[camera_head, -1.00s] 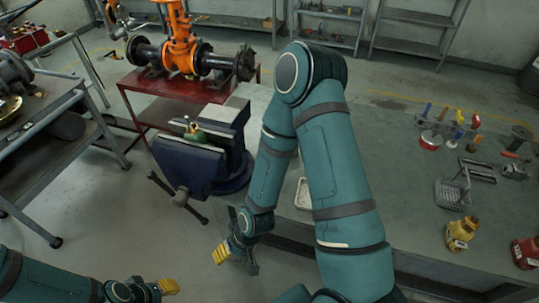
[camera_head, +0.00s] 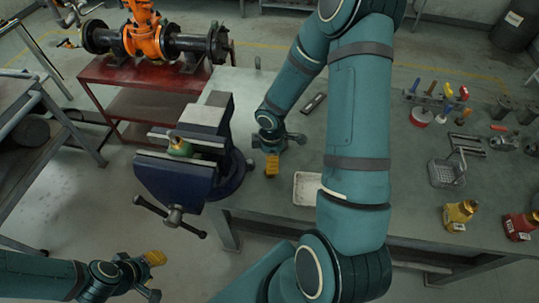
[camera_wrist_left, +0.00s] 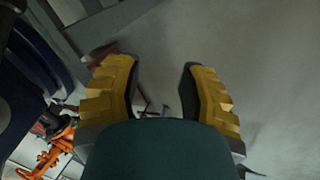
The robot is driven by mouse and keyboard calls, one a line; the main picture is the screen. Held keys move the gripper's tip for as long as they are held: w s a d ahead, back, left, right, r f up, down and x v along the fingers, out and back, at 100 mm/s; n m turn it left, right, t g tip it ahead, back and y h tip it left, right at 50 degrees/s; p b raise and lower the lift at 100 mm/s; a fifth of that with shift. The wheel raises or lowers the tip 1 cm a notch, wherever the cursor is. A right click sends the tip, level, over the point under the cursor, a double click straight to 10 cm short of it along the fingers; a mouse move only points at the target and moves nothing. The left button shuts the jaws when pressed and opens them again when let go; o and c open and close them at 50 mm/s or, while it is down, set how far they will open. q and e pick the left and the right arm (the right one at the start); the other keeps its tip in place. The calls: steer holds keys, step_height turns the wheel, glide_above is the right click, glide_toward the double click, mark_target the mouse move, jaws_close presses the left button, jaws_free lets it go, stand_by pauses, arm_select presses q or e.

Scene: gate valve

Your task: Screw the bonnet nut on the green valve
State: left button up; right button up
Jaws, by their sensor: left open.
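The small green valve (camera_head: 180,148) is held in the jaws of the blue bench vise (camera_head: 178,178). A small brass-coloured piece shows at its top; I cannot tell whether this is the bonnet nut. My left gripper (camera_head: 156,275) is open and empty, low at the lower left of the head view, in front of the vise and apart from it. Its two yellow-padded fingers (camera_wrist_left: 160,90) show wide apart in the left wrist view, over bare floor. My right gripper (camera_head: 285,152) is over the bench, right of the vise, its fingers apart with nothing visible between them.
A white tray (camera_head: 307,188) lies on the bench (camera_head: 400,200) near its front edge. A large orange valve (camera_head: 144,38) stands on a red cart behind.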

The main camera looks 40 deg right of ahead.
step_height(320, 180, down, 3)
steer(key=shift+w+r+b, duration=0.1)
steer(key=shift+b, duration=0.85)
step_height(320, 180, down, 3)
steer(key=b, duration=0.3)
arm_select(q)
steer(key=f, duration=0.2)
steer(key=s+f, duration=0.1)
steer(key=f, duration=0.2)
steer(key=shift+d+f, duration=0.15)
steer(key=shift+f, duration=0.1)
arm_select(e)
jaws_close()
steer(key=shift+r+p, duration=2.1)
steer(key=shift+r, duration=0.35)
arm_select(q)
step_height(320, 180, up, 4)
steer(key=shift+r, duration=0.1)
arm_select(e)
steer(key=shift+a, duration=0.15)
